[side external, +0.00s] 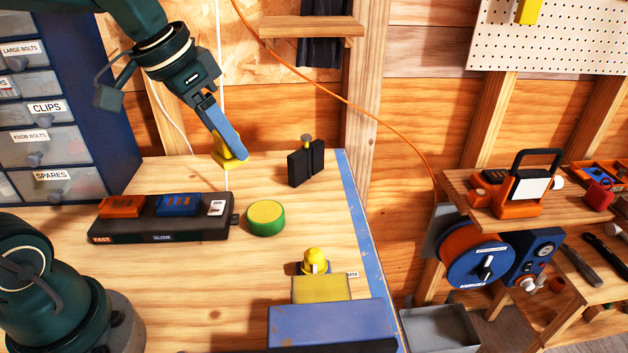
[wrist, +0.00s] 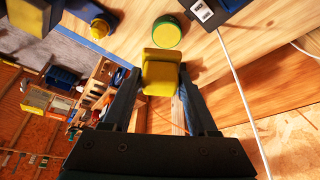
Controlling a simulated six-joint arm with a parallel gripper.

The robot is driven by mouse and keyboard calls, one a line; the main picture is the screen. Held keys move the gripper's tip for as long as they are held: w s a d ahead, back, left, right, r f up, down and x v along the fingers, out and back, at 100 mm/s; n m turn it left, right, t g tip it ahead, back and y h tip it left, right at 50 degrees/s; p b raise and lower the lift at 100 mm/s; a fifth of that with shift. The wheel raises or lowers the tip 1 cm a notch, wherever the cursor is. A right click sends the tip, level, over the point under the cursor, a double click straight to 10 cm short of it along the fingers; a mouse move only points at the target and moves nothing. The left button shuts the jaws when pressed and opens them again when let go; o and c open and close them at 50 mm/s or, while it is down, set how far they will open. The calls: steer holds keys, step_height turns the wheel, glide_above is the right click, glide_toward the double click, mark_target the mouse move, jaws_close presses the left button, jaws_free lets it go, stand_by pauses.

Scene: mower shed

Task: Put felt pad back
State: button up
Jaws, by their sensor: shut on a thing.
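My gripper (side external: 224,140) hangs above the back of the wooden bench. Its blue fingers are shut on a yellow pad-like piece with a flat end, which I take for the felt pad (side external: 232,161). It is held in the air, clear of the bench top. In the wrist view the yellow pad (wrist: 161,80) sits between the two fingertips (wrist: 156,88). A round green piece with a yellow top (side external: 266,217) stands on the bench below and to the right; in the wrist view it (wrist: 167,33) lies just beyond the pad.
A black switch box (side external: 160,229) lies left of the green piece. A black two-part block (side external: 305,163) stands at the back right. The bench's blue right edge (side external: 365,230) is close.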

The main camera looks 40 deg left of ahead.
steer(key=w+a+f+m+h, duration=0.1)
steer(key=w+f, duration=0.2)
steer(key=w, duration=0.2)
steer(key=w+a+f+m, duration=0.1)
steer(key=w+f+m, duration=0.15)
steer(key=w, duration=0.35)
steer(key=shift+n, duration=0.45)
steer(key=w+d+f, duration=0.1)
steer(key=d+f, duration=0.1)
steer(key=d, duration=0.1)
steer(key=w+d+f, duration=0.1)
steer(key=d+f, duration=0.2)
steer(key=d, duration=0.1)
steer(key=w+d+f, duration=0.1)
steer(key=d+f, duration=0.1)
steer(key=d, duration=0.1)
steer(key=shift+w+d+f, duration=0.25)
steer(key=shift+f, duration=2.15)
steer(key=shift+f, duration=0.2)
steer(key=o, duration=1.2)
steer(key=shift+r, duration=0.1)
